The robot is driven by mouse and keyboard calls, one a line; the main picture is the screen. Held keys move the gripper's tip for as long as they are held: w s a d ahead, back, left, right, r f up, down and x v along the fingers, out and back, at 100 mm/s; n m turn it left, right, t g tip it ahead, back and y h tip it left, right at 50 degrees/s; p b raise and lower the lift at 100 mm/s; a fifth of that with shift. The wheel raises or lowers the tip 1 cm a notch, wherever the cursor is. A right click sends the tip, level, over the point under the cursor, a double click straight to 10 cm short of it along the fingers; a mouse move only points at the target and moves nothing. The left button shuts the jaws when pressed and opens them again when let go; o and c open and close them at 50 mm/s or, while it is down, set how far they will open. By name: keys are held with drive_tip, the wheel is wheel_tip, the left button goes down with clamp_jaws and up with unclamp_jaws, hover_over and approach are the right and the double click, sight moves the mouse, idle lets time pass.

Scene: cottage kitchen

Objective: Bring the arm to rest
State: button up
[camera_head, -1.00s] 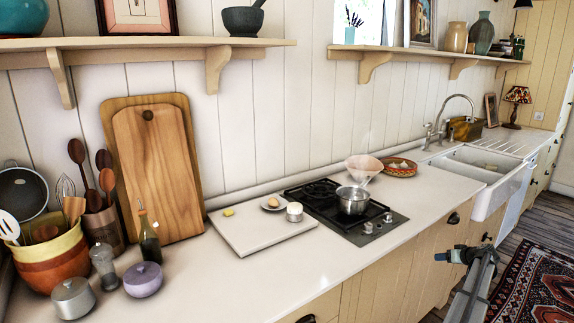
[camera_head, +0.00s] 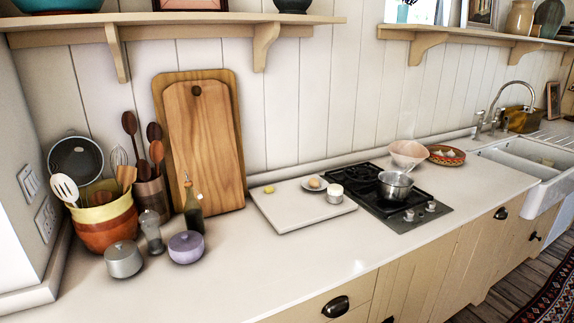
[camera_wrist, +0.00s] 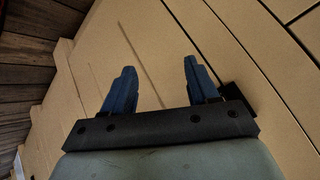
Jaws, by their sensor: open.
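My gripper (camera_wrist: 158,88) shows in the wrist view with its two blue fingers spread apart and nothing between them. It faces the cream cabinet fronts (camera_wrist: 160,40), with wooden floor boards (camera_wrist: 25,60) at the left of that view. I cannot tell how far the fingertips are from the cabinet fronts. My arm and gripper are out of the head view.
A white board (camera_head: 290,214) with small items lies on the counter (camera_head: 240,270). A saucepan (camera_head: 395,186) sits on the hob (camera_head: 420,212). Utensil pots, jars and wooden boards (camera_head: 205,145) stand at the left. The sink (camera_head: 530,170) is at the right.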

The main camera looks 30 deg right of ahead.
drive_tip(key=a+f+n+g+y, duration=0.25)
drive_tip(key=a+g+y, duration=0.25)
drive_tip(key=a, duration=2.7)
drive_tip(key=s+a+r+n+g+h, duration=0.1)
drive_tip(key=s+a+g, duration=0.4)
drive_tip(key=a, duration=0.8)
drive_tip(key=s+a+r+n+g+h, duration=0.2)
drive_tip(key=s+a+g, duration=0.3)
drive_tip(key=s+a, duration=0.6)
drive_tip(key=shift+a+r+n+h, duration=0.2)
drive_tip(key=shift+a+n+h, duration=0.6)
drive_tip(key=shift+a, duration=0.25)
drive_tip(key=shift+c, duration=0.4)
